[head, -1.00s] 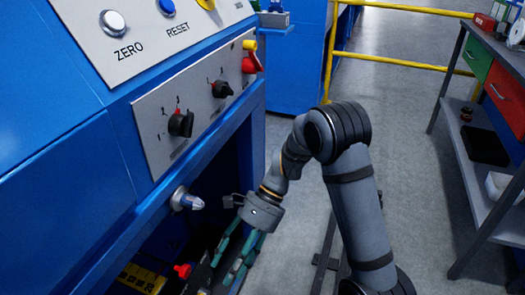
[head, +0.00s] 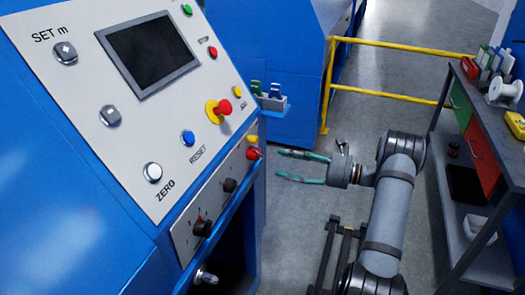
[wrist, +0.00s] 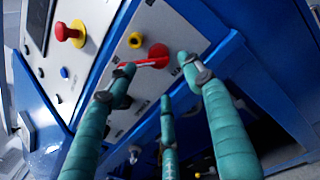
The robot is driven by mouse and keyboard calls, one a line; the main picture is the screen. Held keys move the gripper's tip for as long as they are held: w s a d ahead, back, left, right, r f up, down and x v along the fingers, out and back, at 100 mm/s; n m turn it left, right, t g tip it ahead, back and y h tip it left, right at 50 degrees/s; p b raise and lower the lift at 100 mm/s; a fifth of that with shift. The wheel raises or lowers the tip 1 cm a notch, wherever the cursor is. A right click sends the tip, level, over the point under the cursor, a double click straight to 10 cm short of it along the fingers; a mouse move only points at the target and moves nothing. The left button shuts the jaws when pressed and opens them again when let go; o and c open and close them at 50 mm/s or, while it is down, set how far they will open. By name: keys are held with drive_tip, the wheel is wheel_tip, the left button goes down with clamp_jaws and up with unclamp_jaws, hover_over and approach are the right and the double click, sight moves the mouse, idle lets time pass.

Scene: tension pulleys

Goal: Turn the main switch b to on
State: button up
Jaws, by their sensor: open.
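A red rotary switch (head: 254,153) sits at the far right end of the lower grey panel (head: 185,240), just under a yellow button (head: 252,140). It fits the main switch, though no label on it is readable. In the wrist view the red switch (wrist: 158,56) has a long handle lying roughly across the picture. My gripper (head: 279,164) is open and empty, with its teal fingers pointing left at the switch. In the wrist view the fingertips (wrist: 158,76) spread around and below the switch; I cannot tell whether any touches the handle.
Two black knobs (head: 202,228) (head: 229,185) share the lower panel. A red emergency button (head: 224,107) and a screen (head: 152,57) are on the sloped panel above. A yellow railing (head: 395,97) stands behind, and a workbench (head: 455,150) on the right.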

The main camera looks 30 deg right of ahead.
sight(263, 157)
drive_tip(key=p+x, duration=0.1)
drive_tip(key=x, duration=0.7)
drive_tip(key=shift+f, duration=0.1)
drive_tip(key=shift+c, duration=0.6)
drive_tip(key=shift+s+a+f, duration=0.15)
drive_tip(key=shift+s, duration=0.05)
drive_tip(key=c, duration=1.1)
